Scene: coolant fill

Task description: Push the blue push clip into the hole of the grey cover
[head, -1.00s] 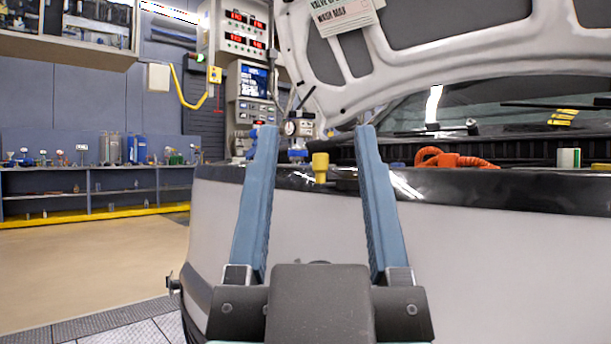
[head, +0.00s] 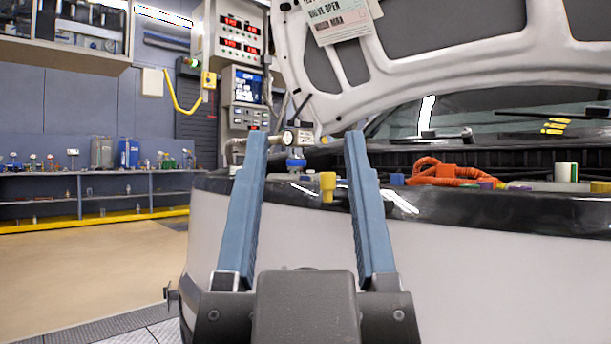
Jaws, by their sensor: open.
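My gripper (head: 306,140) is open and empty. Its two long blue fingers point toward the open engine bay at the front of the car. No blue push clip can be made out for certain in the head view, and the grey cover with its hole cannot be told apart in the engine bay. A small blue part (head: 296,163) shows between the fingers beyond the front edge, below a round gauge; I cannot tell what it is.
The car's front (head: 480,265) stands ahead, with its hood (head: 420,65) raised. A yellow piece (head: 327,186) shows at the black front edge between my fingers. An orange coiled hose (head: 450,172) lies to the right. Open floor (head: 90,270) is at the left.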

